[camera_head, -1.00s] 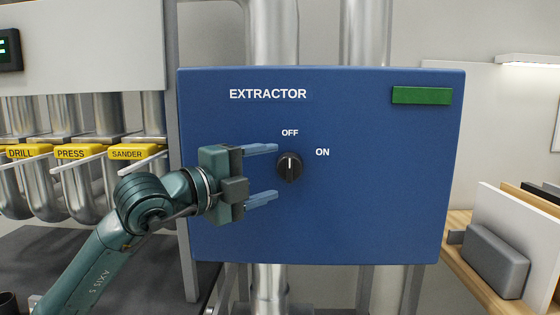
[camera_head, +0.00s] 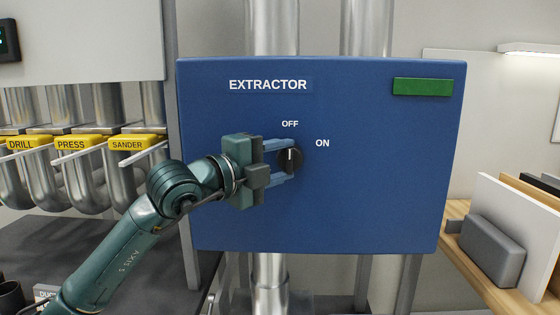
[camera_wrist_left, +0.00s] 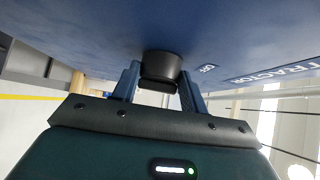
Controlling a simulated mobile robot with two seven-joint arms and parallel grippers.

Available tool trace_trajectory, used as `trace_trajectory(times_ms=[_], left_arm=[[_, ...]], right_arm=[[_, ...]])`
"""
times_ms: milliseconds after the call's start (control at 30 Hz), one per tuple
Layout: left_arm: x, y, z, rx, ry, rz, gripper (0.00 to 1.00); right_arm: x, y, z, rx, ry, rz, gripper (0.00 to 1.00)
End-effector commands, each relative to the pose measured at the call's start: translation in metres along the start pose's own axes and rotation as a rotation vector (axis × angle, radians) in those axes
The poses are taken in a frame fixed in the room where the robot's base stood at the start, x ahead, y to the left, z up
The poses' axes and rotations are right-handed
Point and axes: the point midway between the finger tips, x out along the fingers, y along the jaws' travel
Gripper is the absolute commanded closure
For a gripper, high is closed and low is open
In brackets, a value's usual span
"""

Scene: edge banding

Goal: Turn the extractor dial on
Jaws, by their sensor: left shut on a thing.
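The blue extractor panel (camera_head: 370,190) faces me, with the words OFF and ON printed above and to the upper right of the dial. The black extractor dial (camera_head: 291,158) has a white mark pointing straight up, toward OFF. My left gripper (camera_head: 284,161) reaches in from the left and is shut on the dial, one finger above it and one below. In the left wrist view the dial (camera_wrist_left: 161,69) sits between the two blue fingers (camera_wrist_left: 158,88), close to the panel face. My right gripper is not in view.
A green bar (camera_head: 422,87) is at the panel's upper right. Yellow-labelled DRILL, PRESS and SANDER handles (camera_head: 130,143) with metal pipes stand at the left. A wooden bench (camera_head: 470,262) with a grey block (camera_head: 492,251) is at the right.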

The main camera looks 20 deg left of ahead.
Motion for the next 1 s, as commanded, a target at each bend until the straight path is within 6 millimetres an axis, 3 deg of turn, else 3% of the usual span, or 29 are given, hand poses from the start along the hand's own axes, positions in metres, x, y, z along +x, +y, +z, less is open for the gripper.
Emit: trace_trajectory(times_ms=[167,567,833,1000], left_arm=[[0.000,0.001,0.000,0.000,0.000,0.002,0.79],[0.000,-0.004,0.000,0.055,0.000,0.057,0.79],[0.001,-0.010,-0.001,0.199,0.000,0.200,0.79],[0.001,-0.013,-0.002,0.313,0.000,0.314,0.79]], right_arm=[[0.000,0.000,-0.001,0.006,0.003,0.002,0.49],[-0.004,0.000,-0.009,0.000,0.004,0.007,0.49],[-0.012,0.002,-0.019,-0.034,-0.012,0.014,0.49],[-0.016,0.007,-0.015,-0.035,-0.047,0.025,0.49]])
